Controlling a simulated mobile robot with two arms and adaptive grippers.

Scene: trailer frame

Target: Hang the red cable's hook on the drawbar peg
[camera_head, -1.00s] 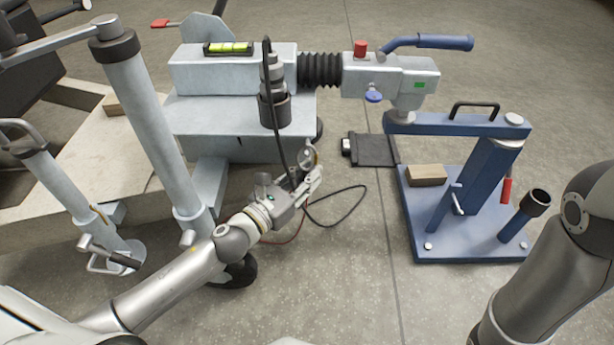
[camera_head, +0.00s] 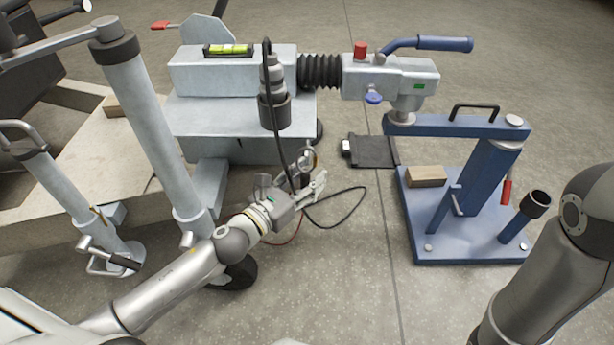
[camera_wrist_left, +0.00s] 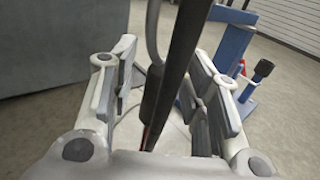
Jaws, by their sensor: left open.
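My left gripper (camera_head: 316,184) is open in front of the grey drawbar (camera_head: 240,114), low over the floor. In the left wrist view, a black cable (camera_wrist_left: 180,60) runs between the spread finger pads, with a thinner grey line beside it. A short stretch of red cable (camera_head: 295,232) shows below the gripper in the head view. A small grey ring-like part (camera_head: 308,158) is just beyond the fingers; I cannot tell whether it is the hook. I cannot make out the drawbar peg. My right gripper is out of view.
A black plug (camera_head: 273,85) hangs at the drawbar, its cable dropping past my gripper. A black cable loop (camera_head: 345,222) lies on the floor. The blue stand (camera_head: 470,235) under the coupling is to the right. A jack post (camera_head: 150,135) rises left of the gripper.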

